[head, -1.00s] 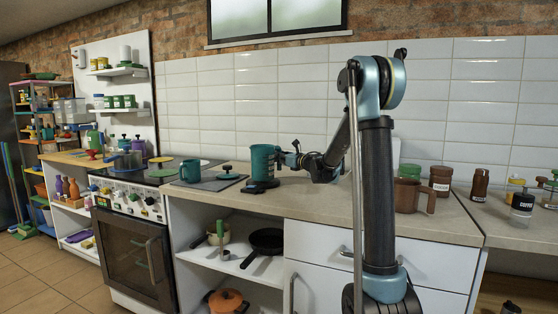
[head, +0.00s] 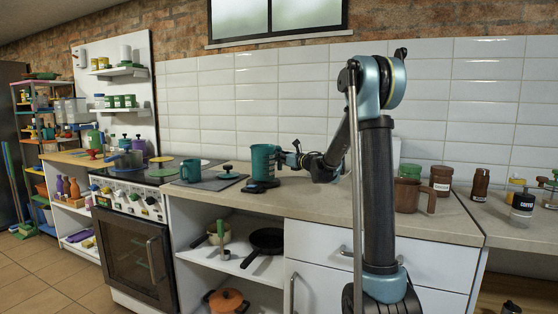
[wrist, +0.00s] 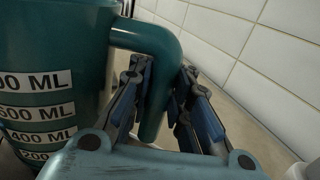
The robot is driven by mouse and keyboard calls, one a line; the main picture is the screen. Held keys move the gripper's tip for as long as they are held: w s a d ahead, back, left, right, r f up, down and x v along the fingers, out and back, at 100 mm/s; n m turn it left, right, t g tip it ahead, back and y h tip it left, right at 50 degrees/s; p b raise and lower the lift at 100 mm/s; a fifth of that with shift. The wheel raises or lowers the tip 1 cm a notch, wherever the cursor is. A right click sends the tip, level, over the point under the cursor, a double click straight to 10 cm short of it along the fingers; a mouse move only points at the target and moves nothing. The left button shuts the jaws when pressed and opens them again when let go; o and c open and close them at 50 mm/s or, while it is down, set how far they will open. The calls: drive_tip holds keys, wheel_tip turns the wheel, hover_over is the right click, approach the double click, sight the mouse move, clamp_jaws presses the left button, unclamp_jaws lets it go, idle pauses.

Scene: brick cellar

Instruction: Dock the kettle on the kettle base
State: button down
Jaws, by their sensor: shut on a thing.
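The kettle (head: 262,160) is a teal, upright jug on the counter, with its handle towards my gripper. In the wrist view the kettle (wrist: 55,60) fills the left side and shows white volume labels. The kettle base (head: 262,186) is a dark, low piece directly under the kettle. The kettle's bottom looks to be at the base; I cannot tell whether it is fully seated or slightly above. My gripper (head: 291,159) is shut on the kettle's handle, which passes between the blue fingers in the wrist view (wrist: 162,92).
A teal mug (head: 190,171) and a green-knobbed lid (head: 228,173) sit on a grey mat to the left. Brown mugs (head: 408,194) and jars stand to the right. The tiled wall (head: 280,95) is close behind. Bare counter (head: 330,205) lies in front.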

drive_tip(key=shift+f, duration=0.5)
drive_tip(key=c, duration=1.8)
unclamp_jaws()
drive_tip(key=shift+o, duration=0.2)
drive_tip(key=v, duration=1.1)
